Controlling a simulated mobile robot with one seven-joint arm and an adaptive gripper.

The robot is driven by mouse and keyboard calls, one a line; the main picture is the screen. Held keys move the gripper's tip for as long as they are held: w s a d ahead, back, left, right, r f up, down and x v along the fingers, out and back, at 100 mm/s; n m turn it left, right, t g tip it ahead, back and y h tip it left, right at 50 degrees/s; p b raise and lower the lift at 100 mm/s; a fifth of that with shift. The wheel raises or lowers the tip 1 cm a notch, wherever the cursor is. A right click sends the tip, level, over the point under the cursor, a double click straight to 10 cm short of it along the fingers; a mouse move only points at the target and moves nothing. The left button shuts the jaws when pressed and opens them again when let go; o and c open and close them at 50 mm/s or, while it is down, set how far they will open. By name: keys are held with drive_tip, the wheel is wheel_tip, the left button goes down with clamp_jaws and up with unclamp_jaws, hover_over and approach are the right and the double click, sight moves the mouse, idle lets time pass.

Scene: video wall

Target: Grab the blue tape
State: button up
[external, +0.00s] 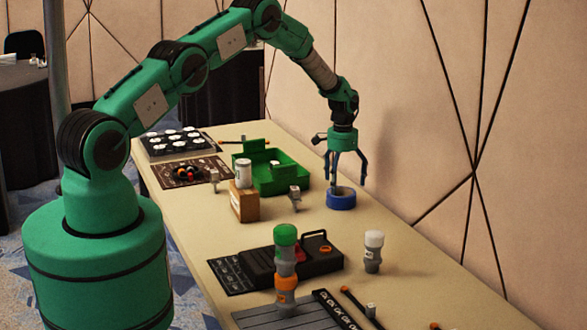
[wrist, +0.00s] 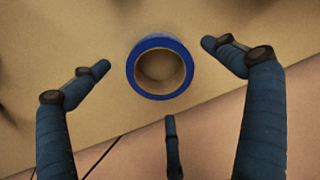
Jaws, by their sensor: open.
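The blue tape (external: 341,199) is a roll lying flat on the table near its wall-side edge. In the wrist view the blue tape (wrist: 133,68) shows from above as a blue ring with a tan inner core. My gripper (external: 343,178) is open and points down just above the roll. In the wrist view my gripper (wrist: 157,78) has dark blue fingers spread to the left, right and below the roll, with gaps between them and the tape. Nothing is held.
A green tray (external: 291,178) stands left of the tape. A wooden block (external: 245,207) bears a white can (external: 243,174). A black case (external: 319,262), a green-topped bottle (external: 286,258) and a white-topped bottle (external: 373,252) stand nearer. The wall (external: 420,90) is close behind the tape.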

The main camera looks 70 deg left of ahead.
sight(341, 192)
drive_tip(key=shift+f, duration=1.85)
drive_tip(key=shift+c, duration=0.5)
drive_tip(key=c, duration=1.4)
drive_tip(key=shift+o, duration=0.2)
drive_tip(key=shift+r, duration=0.1)
wheel_tip(341, 192, up, 10)
drive_tip(key=shift+w, duration=0.1)
